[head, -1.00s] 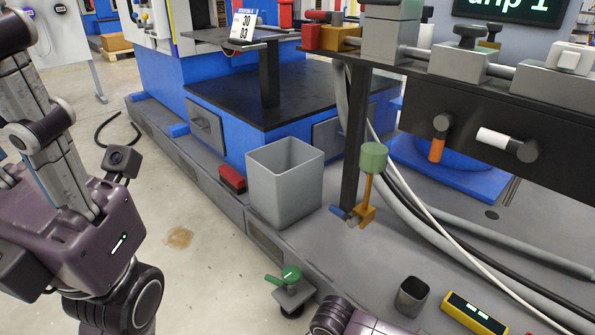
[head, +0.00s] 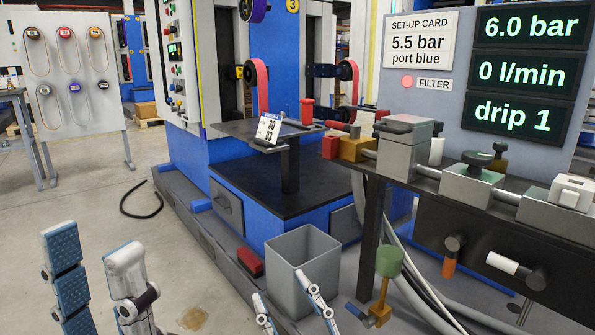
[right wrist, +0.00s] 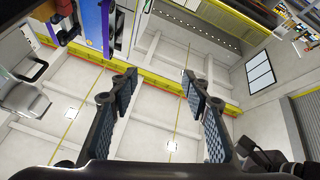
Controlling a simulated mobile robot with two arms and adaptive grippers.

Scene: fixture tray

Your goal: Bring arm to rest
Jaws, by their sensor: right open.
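My left gripper (head: 92,240) is at the lower left of the head view, fingers pointing up and spread apart, with nothing between them. My right gripper (head: 279,284) is at the bottom centre, in front of the grey bin (head: 310,248), its fingers pointing up and apart. The right wrist view shows the right gripper (right wrist: 157,80) with its two padded fingers wide apart and empty. Most of both arms is out of view.
The machine bench (head: 470,195) with valves and display panels stands at the right. A blue machine base (head: 190,160) is behind the bin. A red block (head: 250,262) lies left of the bin. A black hose (head: 128,205) is on the floor. Open floor is at the left.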

